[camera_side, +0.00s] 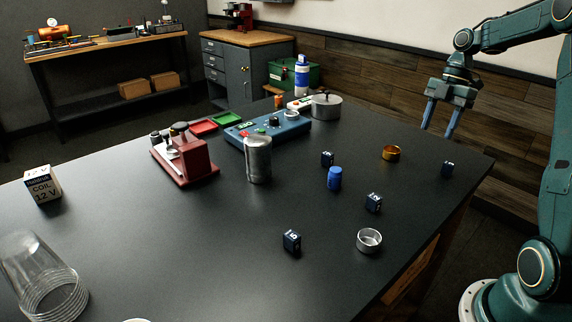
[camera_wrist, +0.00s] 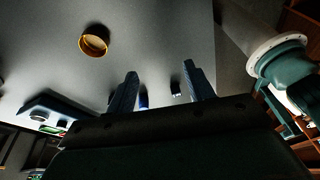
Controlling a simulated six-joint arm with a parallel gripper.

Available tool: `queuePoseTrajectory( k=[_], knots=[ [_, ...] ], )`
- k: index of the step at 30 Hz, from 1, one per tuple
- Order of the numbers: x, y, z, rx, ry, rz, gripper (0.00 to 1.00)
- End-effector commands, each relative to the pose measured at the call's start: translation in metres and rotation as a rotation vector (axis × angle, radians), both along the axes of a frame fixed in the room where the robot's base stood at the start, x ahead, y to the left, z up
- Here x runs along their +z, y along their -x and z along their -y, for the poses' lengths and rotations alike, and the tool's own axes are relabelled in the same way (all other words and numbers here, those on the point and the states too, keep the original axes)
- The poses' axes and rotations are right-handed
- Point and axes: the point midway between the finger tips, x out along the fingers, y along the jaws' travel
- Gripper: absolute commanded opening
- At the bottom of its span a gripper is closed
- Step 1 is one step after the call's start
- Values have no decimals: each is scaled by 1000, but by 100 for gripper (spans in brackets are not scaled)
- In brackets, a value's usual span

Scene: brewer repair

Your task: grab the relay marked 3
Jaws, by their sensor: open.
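The markings are too small to read surely, so I cannot tell which is marked 3. My gripper (camera_side: 436,133) is open and empty, raised at the table's back right. In the wrist view its fingers (camera_wrist: 160,70) stand apart, and a small dark block (camera_wrist: 175,89) shows between them, at a distance.
A blue cylinder (camera_side: 334,178), a gold ring (camera_side: 391,153) and a silver ring (camera_side: 369,240) stand among the relays. A metal can (camera_side: 258,160), red device (camera_side: 190,162), blue panel (camera_side: 280,130) and lidded pot (camera_side: 326,107) stand farther left and back. The front middle is clear.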

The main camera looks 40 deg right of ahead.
Motion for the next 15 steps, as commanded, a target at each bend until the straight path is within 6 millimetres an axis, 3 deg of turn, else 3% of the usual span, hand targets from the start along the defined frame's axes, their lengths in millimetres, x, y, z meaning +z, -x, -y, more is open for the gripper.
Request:
queuePoseTrajectory(
  k=[1,6,10,15],
  knots=[
    [-10,5,16,36,-20,1,53],
    [-36,21,54,171,-73,27,53],
    [-51,31,73,245,-100,47,53],
    [-59,38,84,292,-116,61,53]
  ],
)
